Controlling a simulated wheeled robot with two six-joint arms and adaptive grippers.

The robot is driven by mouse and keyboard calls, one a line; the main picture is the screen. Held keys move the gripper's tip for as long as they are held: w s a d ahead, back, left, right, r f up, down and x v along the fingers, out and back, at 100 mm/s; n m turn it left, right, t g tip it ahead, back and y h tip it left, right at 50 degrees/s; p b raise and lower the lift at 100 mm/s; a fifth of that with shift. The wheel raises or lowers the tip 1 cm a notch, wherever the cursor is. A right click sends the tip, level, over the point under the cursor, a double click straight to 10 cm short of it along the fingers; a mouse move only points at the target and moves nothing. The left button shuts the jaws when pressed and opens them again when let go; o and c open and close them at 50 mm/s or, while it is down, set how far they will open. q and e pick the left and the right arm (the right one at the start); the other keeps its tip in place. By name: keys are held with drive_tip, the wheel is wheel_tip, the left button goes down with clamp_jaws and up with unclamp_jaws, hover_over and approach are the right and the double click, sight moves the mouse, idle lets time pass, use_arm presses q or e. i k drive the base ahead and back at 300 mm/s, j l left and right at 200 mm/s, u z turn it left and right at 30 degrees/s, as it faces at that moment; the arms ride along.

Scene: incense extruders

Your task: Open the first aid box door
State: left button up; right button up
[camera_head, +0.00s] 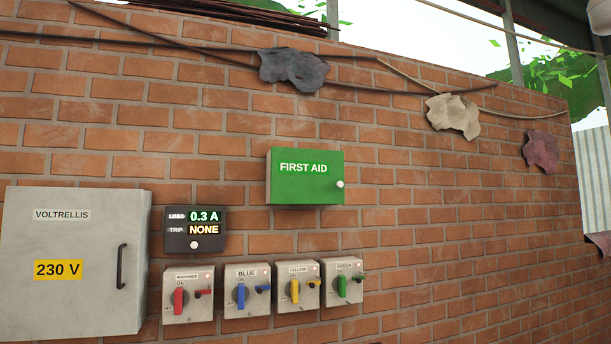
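The green first aid box (300,187) is mounted on the brick wall near the middle of the head view. White letters on its front read FIRST AID. Its door looks shut. A small round white knob (340,184) sits at the right edge of the door. Neither of my grippers shows in this view.
A grey electrical cabinet (70,298) with a dark handle (121,267) is at the lower left.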

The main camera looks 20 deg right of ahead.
sight(300, 176)
drive_tip(key=i+j+z, duration=0.3)
drive_tip(key=i, duration=0.25)
drive_tip(key=i+j+z, duration=0.25)
drive_tip(key=i, duration=0.3)
